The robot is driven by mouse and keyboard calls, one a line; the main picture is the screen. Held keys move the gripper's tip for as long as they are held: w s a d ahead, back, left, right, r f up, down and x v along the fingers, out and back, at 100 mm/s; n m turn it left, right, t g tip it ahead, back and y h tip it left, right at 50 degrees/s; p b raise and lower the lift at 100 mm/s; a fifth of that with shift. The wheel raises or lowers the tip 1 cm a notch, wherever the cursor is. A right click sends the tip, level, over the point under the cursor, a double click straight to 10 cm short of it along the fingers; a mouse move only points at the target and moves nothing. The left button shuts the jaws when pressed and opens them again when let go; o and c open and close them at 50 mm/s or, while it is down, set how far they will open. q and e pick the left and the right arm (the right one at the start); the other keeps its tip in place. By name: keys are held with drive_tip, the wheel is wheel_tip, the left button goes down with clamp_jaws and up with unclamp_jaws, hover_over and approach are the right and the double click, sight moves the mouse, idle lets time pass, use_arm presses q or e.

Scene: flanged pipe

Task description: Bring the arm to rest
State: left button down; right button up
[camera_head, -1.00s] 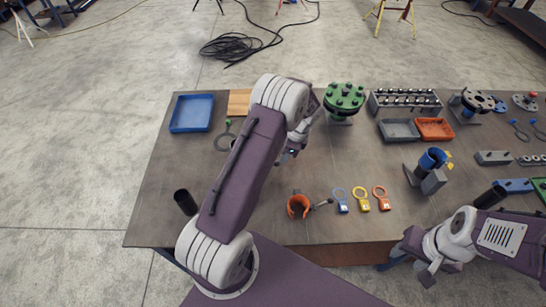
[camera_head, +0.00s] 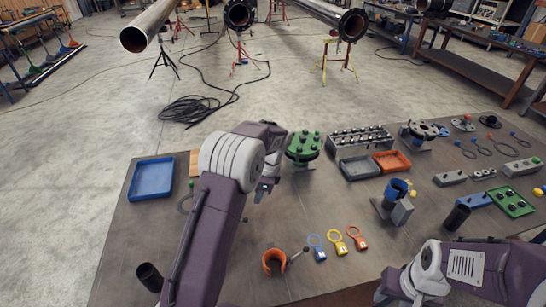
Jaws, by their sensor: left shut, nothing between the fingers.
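My left arm, purple and white, rises from the bottom edge and bends over the left part of the workbench (camera_head: 125,245). Its gripper (camera_head: 262,190) points down over the bench, left of and nearer than the green flange with studs (camera_head: 303,146). The gripper is small in the view, shut and empty. My right arm is folded at the bottom right, and its gripper end is cut off or hidden at the lower edge, so its jaws cannot be made out.
A blue tray (camera_head: 152,180), an orange ring clamp (camera_head: 274,262), coloured tags (camera_head: 338,243), a blue cup on a grey stand (camera_head: 395,190), a grey tray (camera_head: 360,168) and an orange tray (camera_head: 392,161) lie on the bench.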

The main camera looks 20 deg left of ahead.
use_arm(q)
drive_tip(key=s+d+f+n+t+h+b, duration=0.1)
drive_tip(key=s+d+f+n+b, duration=0.1)
drive_tip(key=s+n, duration=0.5)
drive_tip(key=s+d+f+n+t+h+b, duration=0.1)
drive_tip(key=s+d+f+n+b, duration=0.2)
drive_tip(key=s+n, duration=0.4)
drive_tip(key=s+d+b, duration=0.1)
drive_tip(key=s, duration=0.5)
drive_tip(key=shift+f+n+h, duration=0.25)
drive_tip(key=shift+n+h, duration=0.15)
